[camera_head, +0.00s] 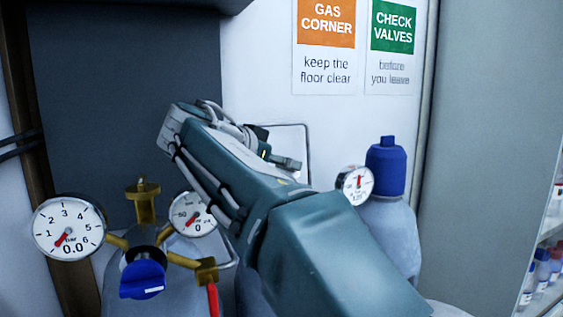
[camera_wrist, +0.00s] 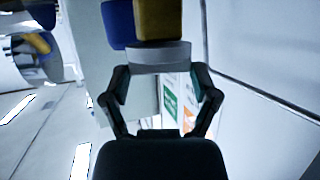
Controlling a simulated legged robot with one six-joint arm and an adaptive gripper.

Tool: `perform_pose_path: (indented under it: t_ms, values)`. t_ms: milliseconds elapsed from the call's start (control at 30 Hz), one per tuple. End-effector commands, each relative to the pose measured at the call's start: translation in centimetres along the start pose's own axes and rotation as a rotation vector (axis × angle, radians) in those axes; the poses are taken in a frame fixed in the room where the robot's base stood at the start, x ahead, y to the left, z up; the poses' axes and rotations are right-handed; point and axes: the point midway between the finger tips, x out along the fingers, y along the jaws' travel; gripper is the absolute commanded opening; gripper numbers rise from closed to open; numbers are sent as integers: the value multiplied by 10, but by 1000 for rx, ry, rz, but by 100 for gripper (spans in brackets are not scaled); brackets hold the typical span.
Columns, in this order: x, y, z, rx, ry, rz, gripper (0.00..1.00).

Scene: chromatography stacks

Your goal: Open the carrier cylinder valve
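A gas cylinder at the left of the head view carries a brass regulator (camera_head: 145,235) with two gauges: a large one (camera_head: 68,228) at 0.0 bar and a smaller one (camera_head: 192,214). A blue knob (camera_head: 142,280) faces me below the regulator. A second cylinder (camera_head: 392,230) with a blue cap (camera_head: 386,165) and a gauge (camera_head: 356,184) stands to the right. No label shows which is the carrier. In the wrist view my gripper (camera_wrist: 161,70) is open, its fingers spread. Blue and brass parts (camera_wrist: 160,20) and a grey piece lie beyond the fingertips; contact is unclear.
My arm crosses the head view's middle and hides what is behind it. Wall signs, "GAS CORNER" (camera_head: 326,25) and "CHECK VALVES" (camera_head: 393,27), hang behind. A shelf with bottles (camera_head: 541,272) is at the right edge. A dark panel (camera_head: 120,90) stands behind the left cylinder.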

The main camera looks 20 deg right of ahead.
Motion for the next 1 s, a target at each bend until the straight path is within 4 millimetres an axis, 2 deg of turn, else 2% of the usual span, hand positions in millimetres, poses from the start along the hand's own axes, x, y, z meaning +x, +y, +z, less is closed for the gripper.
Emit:
perform_pose_path:
  t_ms: [167, 600, 933, 967, 1000]
  values:
    - [0, 0, 1, -10, -2, -15, 29]
    - [0, 4, 2, -105, -5, -243, 29]
    - [-2, 3, 3, -111, -5, -253, 29]
    - [-2, 3, 3, -111, -5, -253, 86]
    - [-2, 3, 3, -111, -5, -253, 100]
